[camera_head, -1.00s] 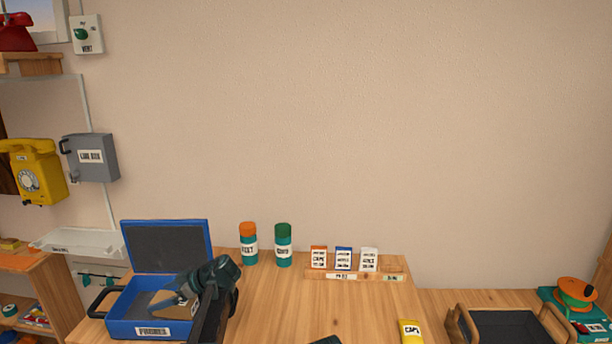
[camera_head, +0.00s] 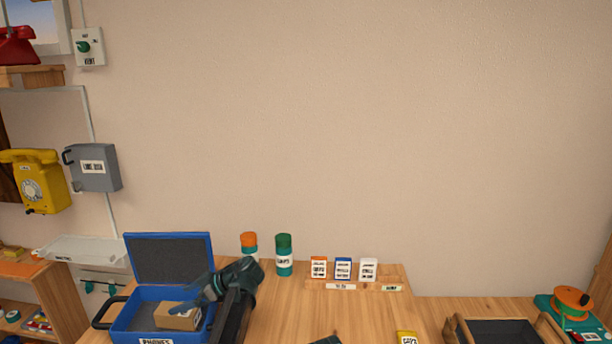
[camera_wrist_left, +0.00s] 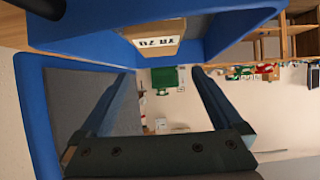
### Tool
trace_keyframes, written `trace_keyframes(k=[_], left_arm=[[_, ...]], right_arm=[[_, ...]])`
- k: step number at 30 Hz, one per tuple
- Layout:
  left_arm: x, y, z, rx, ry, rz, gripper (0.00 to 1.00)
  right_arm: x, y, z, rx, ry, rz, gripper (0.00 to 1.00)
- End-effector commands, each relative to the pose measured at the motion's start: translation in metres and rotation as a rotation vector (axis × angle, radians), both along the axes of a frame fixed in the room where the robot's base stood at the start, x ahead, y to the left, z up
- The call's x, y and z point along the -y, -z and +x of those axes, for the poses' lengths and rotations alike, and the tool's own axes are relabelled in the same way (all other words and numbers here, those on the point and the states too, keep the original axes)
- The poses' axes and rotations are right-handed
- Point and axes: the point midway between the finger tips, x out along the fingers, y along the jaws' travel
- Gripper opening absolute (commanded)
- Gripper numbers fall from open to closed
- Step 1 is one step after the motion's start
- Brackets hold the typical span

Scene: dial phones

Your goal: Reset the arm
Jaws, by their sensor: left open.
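My left gripper (camera_head: 204,292) is open and empty, at the right side of the open blue case (camera_head: 130,322). A small brown box (camera_head: 178,316) with a label lies inside the case, just left of and below the fingers. In the left wrist view the two spread fingers (camera_wrist_left: 163,76) have nothing between them, and the brown box (camera_wrist_left: 155,38) sits beyond them in the blue case (camera_wrist_left: 215,42). A dark piece at the bottom edge of the head view may be part of my right arm; its fingers are not seen.
An orange-capped canister (camera_head: 249,246) and a green-capped one (camera_head: 284,256) stand behind my left arm. A wooden rack (camera_head: 352,284) holds three small packets. The table middle is mostly clear.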

Motion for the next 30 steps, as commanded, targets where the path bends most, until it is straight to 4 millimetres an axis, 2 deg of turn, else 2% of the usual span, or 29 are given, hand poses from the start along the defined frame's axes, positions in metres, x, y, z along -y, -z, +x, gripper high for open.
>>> trace_keyframes(k=[1,9,13,16,18,27,30], left_arm=[[-0.01,0.01,0.0,0.001,-0.003,0.0,1.0],[-0.051,0.032,0.004,0.0,-0.001,0.0,1.0],[-0.065,0.044,0.005,0.0,-0.001,0.0,1.0],[-0.062,0.052,0.005,0.0,0.001,0.0,1.0],[-0.062,0.033,0.005,0.0,0.001,0.0,1.0],[-0.062,-0.001,0.005,0.0,0.001,0.0,1.0],[-0.052,-0.007,-0.001,0.0,0.004,0.0,1.0]], right_arm=[[0.0,0.01,0.0,0.0,0.0,0.0,0.82],[0.0,0.032,0.0,0.0,-0.001,0.0,0.82],[0.0,0.044,0.0,0.0,-0.001,0.0,0.82],[0.0,0.052,0.0,0.0,-0.001,0.0,0.82],[0.0,0.033,0.0,0.0,-0.001,0.0,0.82],[0.0,-0.001,0.0,0.0,0.0,0.0,0.82],[0.0,-0.007,0.0,0.0,0.0,0.0,0.82]])
